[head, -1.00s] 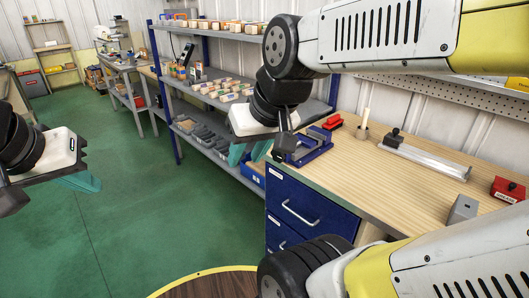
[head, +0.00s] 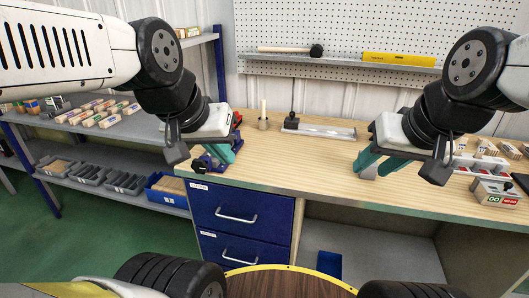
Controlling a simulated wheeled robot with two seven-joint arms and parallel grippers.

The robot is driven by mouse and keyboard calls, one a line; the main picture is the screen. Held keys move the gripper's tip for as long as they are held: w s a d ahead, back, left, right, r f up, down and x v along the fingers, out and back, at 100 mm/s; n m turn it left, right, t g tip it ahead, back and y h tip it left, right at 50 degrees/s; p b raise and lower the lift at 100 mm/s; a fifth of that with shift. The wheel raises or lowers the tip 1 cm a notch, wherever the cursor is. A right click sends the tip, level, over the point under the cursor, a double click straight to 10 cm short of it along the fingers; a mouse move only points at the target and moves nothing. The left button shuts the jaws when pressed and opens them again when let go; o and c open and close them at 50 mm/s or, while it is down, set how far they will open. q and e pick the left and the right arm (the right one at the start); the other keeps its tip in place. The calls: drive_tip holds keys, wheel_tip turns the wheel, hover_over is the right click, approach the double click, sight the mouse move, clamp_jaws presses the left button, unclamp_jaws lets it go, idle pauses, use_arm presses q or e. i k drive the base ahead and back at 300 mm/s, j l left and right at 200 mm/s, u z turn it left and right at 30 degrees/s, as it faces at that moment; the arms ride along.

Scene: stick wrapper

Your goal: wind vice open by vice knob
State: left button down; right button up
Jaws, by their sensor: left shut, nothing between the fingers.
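The blue vice (head: 201,163) stands at the left front corner of the wooden workbench (head: 300,175). It is partly hidden behind my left gripper, and I cannot make out its knob. My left gripper (head: 222,156) has teal fingers and is right in front of the vice in the picture. It is shut with nothing between its fingers. I cannot tell whether it touches the vice. My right gripper (head: 376,166), also with teal fingers, is over the right part of the bench, away from the vice. It holds nothing that I can see, and its finger gap is unclear.
A peg in a round holder (head: 263,120) and a long metal fixture (head: 318,131) stand at the back of the bench. A box with GO lettering (head: 495,192) is at the right. Blue drawers (head: 240,215) are below. The middle of the bench is clear.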

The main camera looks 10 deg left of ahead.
sight(199, 166)
drive_tip(key=i+j+z, duration=0.1)
drive_tip(key=j+z, duration=1.25)
drive_tip(key=k+j+z, duration=0.15)
drive_tip(key=j+z, duration=0.3)
drive_tip(key=k+j+z, duration=0.2)
drive_tip(key=j+z, duration=0.25)
drive_tip(key=k+j+z, duration=0.2)
drive_tip(key=k+j, duration=0.7)
drive_tip(key=j, duration=0.3)
drive_tip(key=k+j+z, duration=0.2)
drive_tip(key=k+j, duration=0.8)
